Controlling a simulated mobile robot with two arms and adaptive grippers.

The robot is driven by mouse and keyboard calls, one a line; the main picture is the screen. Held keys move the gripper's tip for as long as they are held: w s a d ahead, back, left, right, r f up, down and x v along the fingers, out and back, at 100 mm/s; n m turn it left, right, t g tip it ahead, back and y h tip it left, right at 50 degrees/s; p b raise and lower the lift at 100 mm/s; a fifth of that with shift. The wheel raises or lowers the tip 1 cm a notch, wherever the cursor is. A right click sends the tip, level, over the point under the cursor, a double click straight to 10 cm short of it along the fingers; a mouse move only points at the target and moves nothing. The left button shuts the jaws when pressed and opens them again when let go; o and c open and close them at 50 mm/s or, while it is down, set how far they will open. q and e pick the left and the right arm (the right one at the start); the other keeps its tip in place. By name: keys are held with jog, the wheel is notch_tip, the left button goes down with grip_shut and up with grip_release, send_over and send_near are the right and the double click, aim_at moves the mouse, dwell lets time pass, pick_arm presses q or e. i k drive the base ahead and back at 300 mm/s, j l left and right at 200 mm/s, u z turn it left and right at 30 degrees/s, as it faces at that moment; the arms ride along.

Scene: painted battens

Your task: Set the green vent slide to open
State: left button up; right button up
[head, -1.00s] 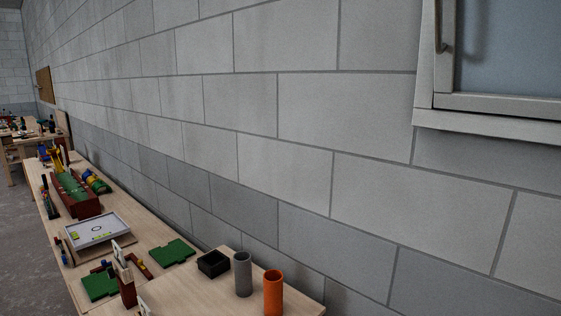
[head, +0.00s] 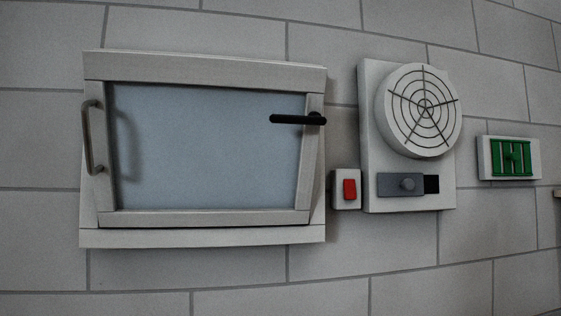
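The green vent slide (head: 512,157) is on the wall at the right of the head view. It is a small white-framed panel with upright green bars and a small green knob near its middle. Dark gaps show between some of the bars; I cannot tell how far the slide stands open. Neither of my grippers is in view.
A window (head: 205,145) with a black lever (head: 298,120) and a grey pull handle (head: 92,137) is at the left. A round-grilled fan unit (head: 418,110) has a grey slider (head: 402,185) below. A red switch (head: 349,189) sits between them. A brown edge shows at far right.

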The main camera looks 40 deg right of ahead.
aim_at(515, 156)
jog(key=z, duration=2.6)
